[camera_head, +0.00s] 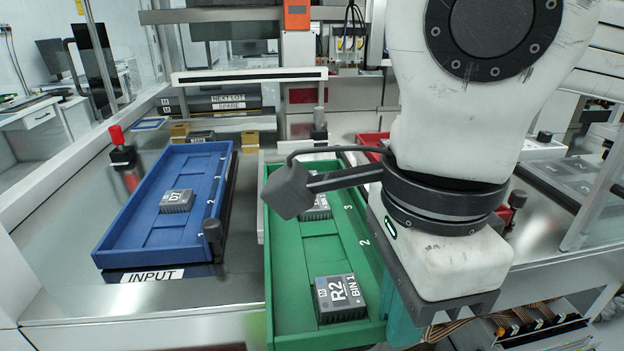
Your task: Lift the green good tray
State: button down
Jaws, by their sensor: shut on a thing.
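The green good tray (282,262) is long and open, with raised walls and the numbers 2 and 3 on its right side. A dark block marked R2 BIN 1 (340,298) sits in its near part. Another dark block (316,207) farther back is partly hidden by a dark arm-mounted part. My gripper (418,318) is at the tray's near right wall, shut on the tray. Its fingers are mostly hidden behind the wrist and gripper body. The tray's near end reaches past the bench's front edge; I cannot tell its clearance from the bench.
A blue tray (128,222) marked INPUT, with a dark block (176,201), lies to the left. A red tray (371,140) shows partly behind my arm. A red-topped post (118,140) stands at the left. Bare bench (60,262) lies at the front left.

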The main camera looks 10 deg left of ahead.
jog(key=c, duration=1.2)
grip_release()
